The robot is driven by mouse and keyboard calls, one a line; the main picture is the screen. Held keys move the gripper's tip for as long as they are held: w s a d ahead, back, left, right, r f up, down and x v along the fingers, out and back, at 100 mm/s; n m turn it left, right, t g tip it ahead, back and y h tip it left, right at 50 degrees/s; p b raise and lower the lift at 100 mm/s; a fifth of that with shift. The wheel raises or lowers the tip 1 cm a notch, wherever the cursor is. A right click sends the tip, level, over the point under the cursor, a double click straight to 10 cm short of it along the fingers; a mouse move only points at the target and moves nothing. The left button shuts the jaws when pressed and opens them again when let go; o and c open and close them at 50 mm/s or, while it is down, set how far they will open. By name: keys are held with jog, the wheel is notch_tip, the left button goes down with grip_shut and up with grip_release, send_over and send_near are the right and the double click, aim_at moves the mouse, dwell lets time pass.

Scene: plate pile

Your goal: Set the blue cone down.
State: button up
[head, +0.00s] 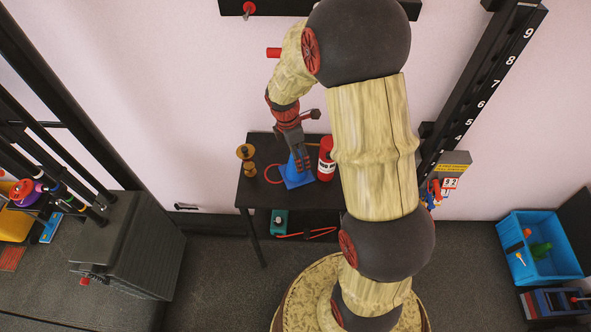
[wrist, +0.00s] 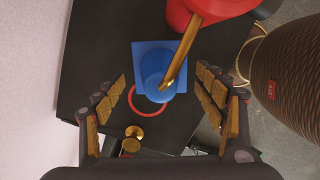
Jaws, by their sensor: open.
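The blue cone (head: 292,178) has a square base and stands upright on the small black table (head: 252,190). In the wrist view the cone (wrist: 148,60) is seen from above, its base flat on the dark tabletop. My gripper (head: 300,160) is just above and around the upper part of the cone in the head view. In the wrist view my gripper (wrist: 163,82) is open, with gold-padded fingers spread apart to the left and right of the cone. A gold bar crosses in front of the cone and hides part of it. I cannot tell whether any finger touches the cone.
A red cylinder (head: 326,160) with a white label stands close to the right of the cone. A red ring (head: 273,173) lies to its left, and a gold spool-shaped object (head: 246,158) stands near the table's left edge. The tabletop's front left is bare.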

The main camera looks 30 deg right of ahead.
jog(key=f, duration=0.1)
jog(key=f+b, duration=0.1)
jog(key=f, duration=0.3)
jog(key=shift+d+b, duration=0.3)
jog(key=shift+b, duration=0.05)
jog(key=shift+r, duration=0.1)
jog(key=shift+c, duration=0.3)
jog(key=c, duration=1.5)
jog(key=shift+o, duration=0.2)
jog(key=shift+r, duration=0.2)
jog(key=shift+r+p, duration=0.5)
jog(key=shift+p, duration=0.2)
jog(key=shift+r, duration=0.1)
jog(key=shift+s+a, duration=0.1)
